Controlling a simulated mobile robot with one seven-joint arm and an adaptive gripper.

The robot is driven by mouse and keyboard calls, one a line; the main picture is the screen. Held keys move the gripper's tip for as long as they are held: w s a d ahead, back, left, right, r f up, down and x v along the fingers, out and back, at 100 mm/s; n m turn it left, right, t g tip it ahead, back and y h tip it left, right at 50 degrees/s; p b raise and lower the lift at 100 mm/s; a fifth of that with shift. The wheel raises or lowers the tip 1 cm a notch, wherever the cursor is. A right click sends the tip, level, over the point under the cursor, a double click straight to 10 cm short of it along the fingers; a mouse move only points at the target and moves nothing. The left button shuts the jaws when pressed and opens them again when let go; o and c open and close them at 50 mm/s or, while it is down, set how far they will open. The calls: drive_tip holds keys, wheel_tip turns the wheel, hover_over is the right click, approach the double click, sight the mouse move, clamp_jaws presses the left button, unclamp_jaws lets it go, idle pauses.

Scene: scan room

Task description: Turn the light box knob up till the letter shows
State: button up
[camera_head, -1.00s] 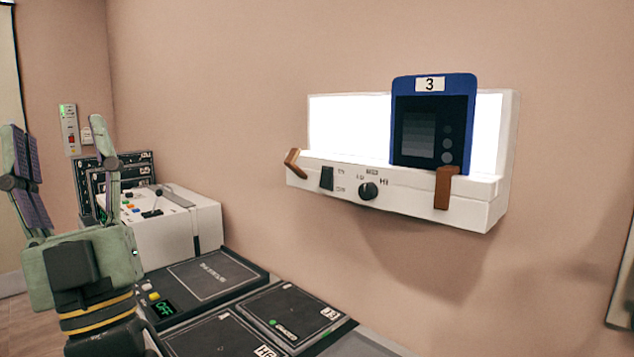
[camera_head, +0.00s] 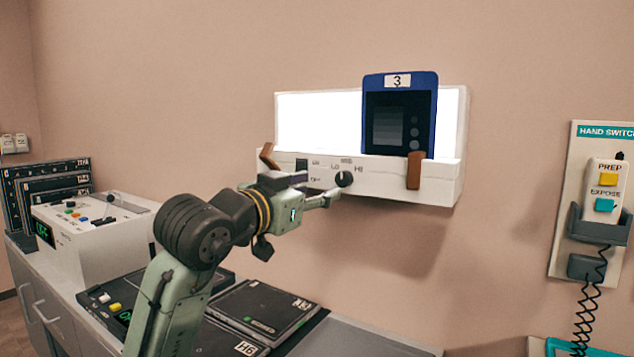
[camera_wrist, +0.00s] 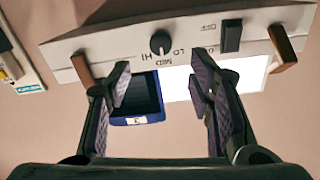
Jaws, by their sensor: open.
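The light box (camera_head: 440,186) is on the wall, its panel lit white. A blue-framed film marked 3 (camera_head: 428,112) stands against the panel at the right; its dark window shows grey bands and circles, and I see no letter in it. The black knob (camera_head: 344,179) is on the box's front face, between LO, MED and HI marks; it also shows in the wrist view (camera_wrist: 160,42). My gripper (camera_head: 332,195) is just left of and below the knob in the head view. In the wrist view its fingers are apart and empty, with the knob beyond them.
A black rocker switch (camera_head: 302,166) is left of the knob. Brown clips (camera_head: 414,171) stick out from the box front. A hand switch (camera_head: 604,190) with a coiled cord hangs at the right. A control console (camera_head: 95,240) and dark cassettes (camera_head: 262,308) lie below on the counter.

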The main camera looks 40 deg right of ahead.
sight(341, 180)
drive_tip(key=p+x, duration=0.2)
drive_tip(key=x, duration=0.7)
drive_tip(key=shift+w+d, duration=0.1)
drive_tip(key=shift+d, duration=0.15)
clamp_jaws()
drive_tip(key=shift+m, duration=0.3)
drive_tip(key=m, duration=0.5)
drive_tip(key=shift+m, duration=0.3)
drive_tip(key=m, duration=0.5)
drive_tip(key=shift+m, duration=0.3)
